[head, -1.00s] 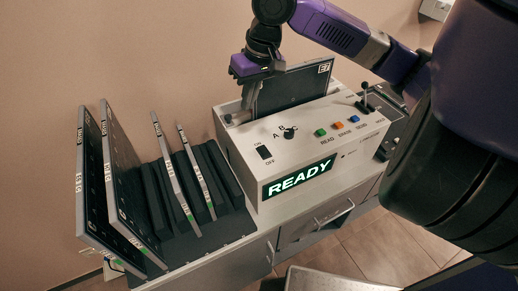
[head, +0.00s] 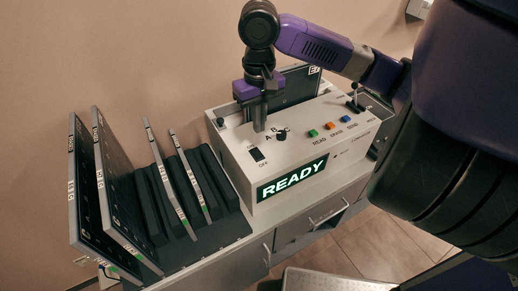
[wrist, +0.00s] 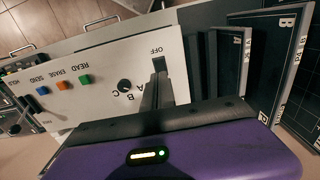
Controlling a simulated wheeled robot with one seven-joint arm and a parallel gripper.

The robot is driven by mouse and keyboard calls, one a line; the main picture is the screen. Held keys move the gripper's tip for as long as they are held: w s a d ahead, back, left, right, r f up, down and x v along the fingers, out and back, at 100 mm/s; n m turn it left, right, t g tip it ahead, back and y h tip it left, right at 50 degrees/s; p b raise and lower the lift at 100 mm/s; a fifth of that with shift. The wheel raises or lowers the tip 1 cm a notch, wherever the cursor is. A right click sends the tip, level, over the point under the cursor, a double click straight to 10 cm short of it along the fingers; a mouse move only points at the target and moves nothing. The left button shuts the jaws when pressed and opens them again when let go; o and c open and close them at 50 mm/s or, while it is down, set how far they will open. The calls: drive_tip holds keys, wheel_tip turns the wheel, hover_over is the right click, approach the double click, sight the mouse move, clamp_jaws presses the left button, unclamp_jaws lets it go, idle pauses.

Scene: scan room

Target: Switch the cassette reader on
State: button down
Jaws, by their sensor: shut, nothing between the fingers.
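The cassette reader (head: 225,160) is a white box on a cabinet, with a lit display (head: 292,178) that reads READY. Its black ON/OFF switch (head: 257,154) is on the left of the top panel. A dark cassette marked E7 (head: 295,86) stands in the slot at the back. My gripper (head: 260,128) is shut and empty, pointing down just above the panel behind the switch. In the wrist view my fingertips (wrist: 158,72) are right by the OFF label and cover most of the switch.
A selector knob (head: 281,135) marked A, B, C sits right of my fingers. Green, orange and blue buttons (head: 330,125) are further right. A rack (head: 228,232) with several upright cassettes stands on the left.

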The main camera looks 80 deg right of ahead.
sight(259, 157)
wheel_tip(259, 157, down, 11)
drive_tip(key=shift+r+p, duration=0.15)
drive_tip(key=shift+p, duration=0.5)
